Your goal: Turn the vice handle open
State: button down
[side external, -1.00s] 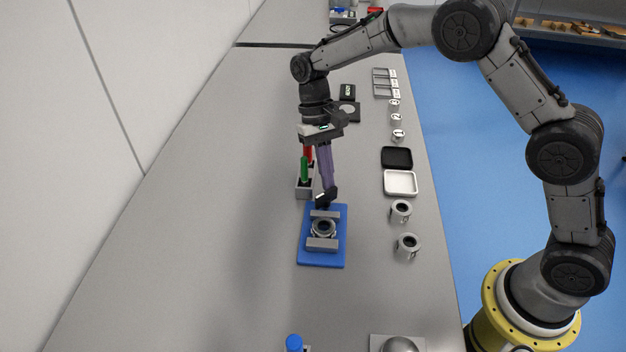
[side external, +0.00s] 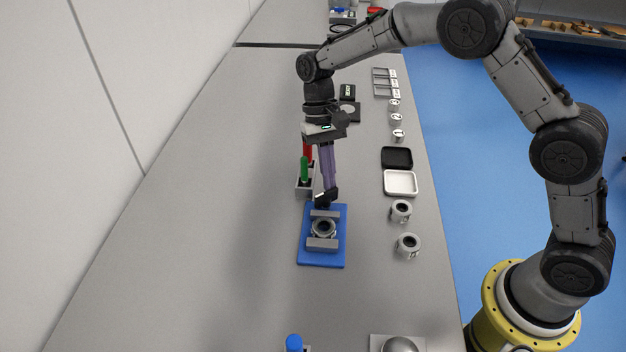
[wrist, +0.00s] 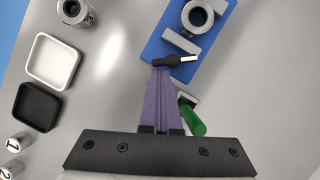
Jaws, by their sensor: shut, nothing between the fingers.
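The vice has a blue base (side external: 308,255) and two grey jaws, with a grey ring-shaped part (side external: 323,228) between them. The blue base (wrist: 155,54) also shows at the top of the wrist view. The black vice handle (wrist: 172,61) has a pale tip and lies crosswise at the vice's end. The handle (side external: 324,198) appears small in the side view. My gripper (wrist: 161,73), with purple fingers, is shut and empty. Its tips are right at the handle; I cannot tell whether they touch it. The tips hide part of the handle.
A holder with a green-handled tool (side external: 304,169) and a red one stands close beside my gripper. A white tray (side external: 400,182), a black tray (side external: 397,157) and two grey cylindrical parts (side external: 401,211) lie to the right. The table left of the vice is clear.

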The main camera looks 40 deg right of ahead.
jog(key=shift+s+d+m+t+y, duration=0.2)
jog(key=shift+s+m+y, duration=0.1)
jog(key=shift+m, duration=0.65)
jog(key=shift+s+d+m+t+y, duration=0.2)
jog(key=shift+s+m+y, duration=0.1)
jog(key=shift+m, duration=0.65)
dwell(3.8)
jog(key=shift+a, duration=0.15)
